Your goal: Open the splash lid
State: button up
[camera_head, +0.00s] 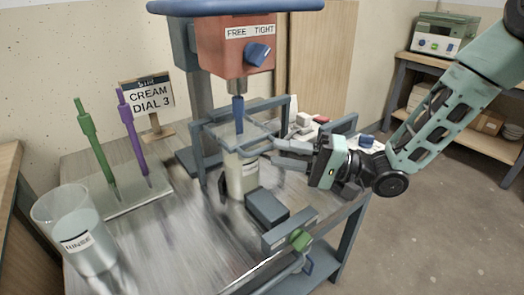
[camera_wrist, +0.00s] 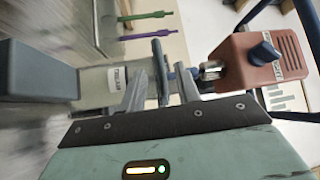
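The splash lid (camera_head: 232,133) is a clear panel with a blue-grey frame, low over the pale labelled bucket (camera_head: 241,176) under the mixer. It looks shut, roughly level. My gripper (camera_head: 275,154) reaches in from the right at the lid's front edge. In the wrist view its two fingers (camera_wrist: 160,84) are apart, with a blue-grey bar (camera_wrist: 160,72), seemingly part of the lid, between them. Gaps show on both sides of the bar; contact is unclear. The bucket also shows in the wrist view (camera_wrist: 95,86).
The red mixer head (camera_head: 235,50) with a blue knob (camera_head: 258,54) hangs above, its blue shaft (camera_head: 238,108) reaching down through the lid area. A dark block (camera_head: 267,207) stands in front of the bucket. A rinse beaker (camera_head: 75,230) and green and purple sticks are left.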

aim_at(262, 150)
jog(key=shift+x, duration=2.55)
grip_shut()
